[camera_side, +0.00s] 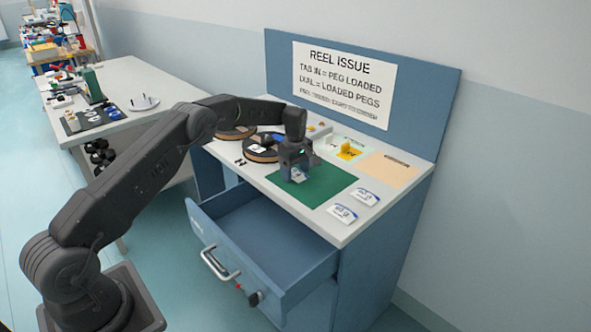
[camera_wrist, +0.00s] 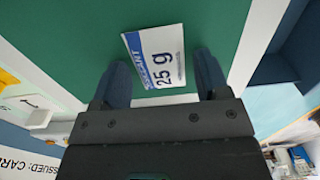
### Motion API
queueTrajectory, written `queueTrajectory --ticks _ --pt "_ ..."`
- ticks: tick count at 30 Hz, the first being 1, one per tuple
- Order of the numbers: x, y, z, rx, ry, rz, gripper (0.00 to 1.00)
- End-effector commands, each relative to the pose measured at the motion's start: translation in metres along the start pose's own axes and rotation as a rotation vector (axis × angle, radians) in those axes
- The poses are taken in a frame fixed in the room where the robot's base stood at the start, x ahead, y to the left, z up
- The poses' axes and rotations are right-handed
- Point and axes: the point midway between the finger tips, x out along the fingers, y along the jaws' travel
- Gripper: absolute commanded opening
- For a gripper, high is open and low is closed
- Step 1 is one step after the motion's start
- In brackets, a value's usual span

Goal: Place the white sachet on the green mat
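The white sachet (camera_wrist: 157,57) with blue print and "25 g" shows in the wrist view between my two fingers, over the green mat (camera_wrist: 60,35). It looks flat against the mat and slightly turned; a small gap shows between it and the right finger. In the side view the sachet (camera_side: 299,176) is partly hidden below my gripper (camera_side: 295,178), over the left part of the green mat (camera_side: 325,186). My gripper (camera_wrist: 163,80) points down with its fingers apart, on either side of the sachet.
Two similar sachets (camera_side: 342,213) (camera_side: 367,196) lie on the white worktop right of the mat. A yellow item (camera_side: 349,151) and an orange mat (camera_side: 389,169) lie at the back right. An open blue drawer (camera_side: 262,240) juts out in front.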

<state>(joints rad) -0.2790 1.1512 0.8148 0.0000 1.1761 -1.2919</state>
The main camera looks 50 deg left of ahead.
Motion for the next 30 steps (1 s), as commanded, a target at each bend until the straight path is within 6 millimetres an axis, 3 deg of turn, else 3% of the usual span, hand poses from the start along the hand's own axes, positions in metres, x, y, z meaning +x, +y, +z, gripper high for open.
queueTrajectory --ticks 9,13,24,30 --pt "-0.002 0.0 0.0 0.0 0.0 0.001 0.75" --pt "-0.012 0.001 0.0 0.0 0.001 0.004 0.75" --pt "-0.086 0.001 0.0 0.0 0.001 0.005 0.75" --pt "-0.114 0.001 0.0 0.0 0.001 0.002 0.75"
